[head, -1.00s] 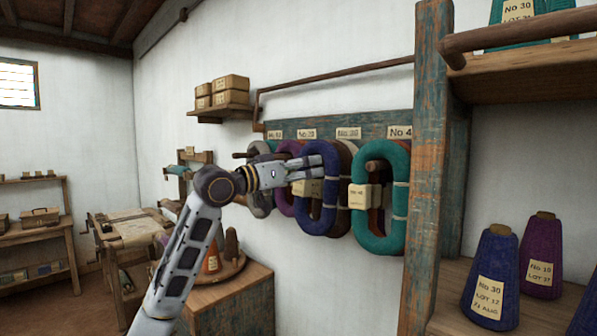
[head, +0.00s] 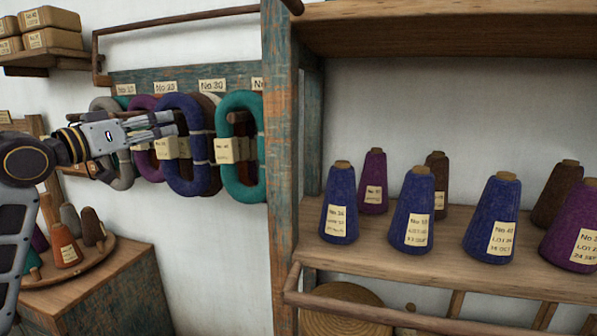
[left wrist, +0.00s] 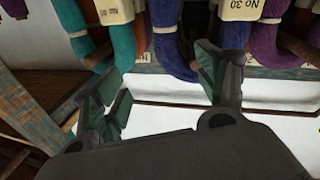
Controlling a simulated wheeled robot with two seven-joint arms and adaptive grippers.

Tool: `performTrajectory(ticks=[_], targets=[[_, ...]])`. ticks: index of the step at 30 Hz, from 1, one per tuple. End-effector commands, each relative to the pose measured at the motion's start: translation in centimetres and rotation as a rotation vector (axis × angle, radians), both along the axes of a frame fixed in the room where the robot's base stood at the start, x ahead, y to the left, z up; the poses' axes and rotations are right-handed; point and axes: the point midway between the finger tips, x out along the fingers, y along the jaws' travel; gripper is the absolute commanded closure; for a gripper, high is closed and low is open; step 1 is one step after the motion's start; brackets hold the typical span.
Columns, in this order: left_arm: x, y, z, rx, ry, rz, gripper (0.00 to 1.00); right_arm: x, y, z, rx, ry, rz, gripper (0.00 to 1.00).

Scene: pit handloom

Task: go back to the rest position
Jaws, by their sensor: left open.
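My left gripper (head: 152,127) reaches in from the left in the head view, in front of the yarn hanks on the wall rack. In the left wrist view its two fingers (left wrist: 165,85) are spread apart with nothing between them. Beyond the fingers hang a blue hank (left wrist: 172,45) and a teal hank (left wrist: 122,40), with pale labels. In the head view the blue hank (head: 187,165) and the teal hank (head: 240,170) hang on pegs. I cannot tell how close the fingertips are to the blue hank. My right gripper is not in view.
A wooden post (head: 281,170) stands right of the hanks. The shelf (head: 400,262) beyond it holds several labelled yarn cones, with a rail (head: 400,316) in front. A round tray (head: 62,268) with cones stands on a cabinet (head: 110,290) at lower left.

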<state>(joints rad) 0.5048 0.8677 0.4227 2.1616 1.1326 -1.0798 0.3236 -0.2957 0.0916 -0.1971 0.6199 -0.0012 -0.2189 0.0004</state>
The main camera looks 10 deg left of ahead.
Motion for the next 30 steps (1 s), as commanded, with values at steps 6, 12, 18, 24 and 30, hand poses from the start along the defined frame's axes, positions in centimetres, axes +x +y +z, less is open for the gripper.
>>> performTrajectory(ticks=[6, 12, 18, 24, 30], targets=[[1.3, -0.6, -3.1, 0.018, 0.051, 0.008, 0.27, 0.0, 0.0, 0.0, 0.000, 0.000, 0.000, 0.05], [3.3, -2.0, -10.1, 0.063, 0.164, 0.024, 0.27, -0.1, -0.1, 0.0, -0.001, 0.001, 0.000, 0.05], [4.5, -3.8, -18.4, 0.121, 0.295, 0.039, 0.27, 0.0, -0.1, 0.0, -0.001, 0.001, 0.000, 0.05], [4.4, -5.7, -26.6, 0.179, 0.424, 0.046, 0.27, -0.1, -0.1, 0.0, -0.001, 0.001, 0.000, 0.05], [3.0, -7.7, -34.1, 0.236, 0.547, 0.048, 0.27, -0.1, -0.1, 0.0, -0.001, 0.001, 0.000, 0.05]])
